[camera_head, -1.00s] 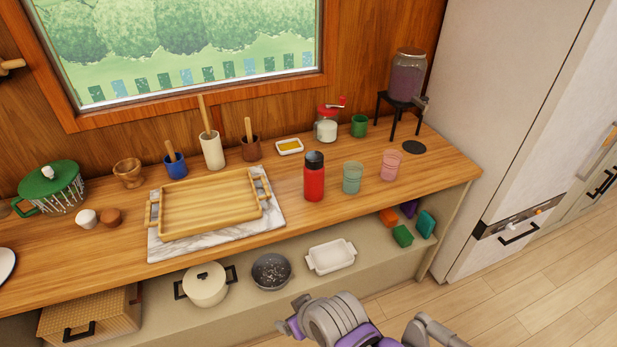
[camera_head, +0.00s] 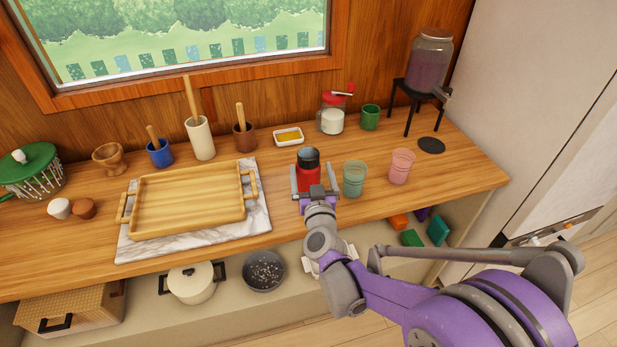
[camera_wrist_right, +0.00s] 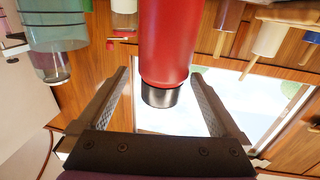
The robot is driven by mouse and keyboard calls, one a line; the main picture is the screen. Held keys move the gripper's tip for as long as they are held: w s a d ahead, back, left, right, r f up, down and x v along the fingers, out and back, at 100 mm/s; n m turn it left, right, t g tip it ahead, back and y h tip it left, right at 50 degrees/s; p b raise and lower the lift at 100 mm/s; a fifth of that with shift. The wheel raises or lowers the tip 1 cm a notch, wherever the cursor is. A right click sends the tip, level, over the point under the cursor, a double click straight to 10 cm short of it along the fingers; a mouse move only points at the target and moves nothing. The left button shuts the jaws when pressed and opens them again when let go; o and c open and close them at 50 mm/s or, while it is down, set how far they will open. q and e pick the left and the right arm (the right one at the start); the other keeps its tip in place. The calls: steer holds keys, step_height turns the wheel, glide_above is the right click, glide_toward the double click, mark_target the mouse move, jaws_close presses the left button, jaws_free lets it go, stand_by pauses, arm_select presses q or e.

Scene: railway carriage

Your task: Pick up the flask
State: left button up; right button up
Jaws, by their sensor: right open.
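The red flask (camera_head: 309,176) with a black lid stands upright on the wooden counter, right of the tray. My right gripper (camera_head: 315,185) is open at the flask, with one finger on each side of it; its palm hides the flask's lower part in the head view. In the right wrist view, which looks upside down, the flask (camera_wrist_right: 170,45) lies between the open fingers of the gripper (camera_wrist_right: 167,95), with a gap visible on both sides near the black lid. My left gripper is out of view.
A green glass (camera_head: 354,180) stands close right of the flask, with a pink glass (camera_head: 401,168) beyond it. A wooden tray (camera_head: 190,229) on a marble board lies to the left. A sauce dish (camera_head: 288,136) and a red-lidded jar (camera_head: 332,118) stand behind.

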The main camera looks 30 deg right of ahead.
steer(key=shift+a+f+p+x, duration=0.1)
steer(key=shift+f+p+x, duration=0.1)
steer(key=shift+x, duration=1.4)
steer(key=shift+a+f+p+x, duration=0.1)
steer(key=shift+f+p+x, duration=0.1)
steer(key=shift+x, duration=1.35)
steer(key=shift+r, duration=0.1)
jaws_close()
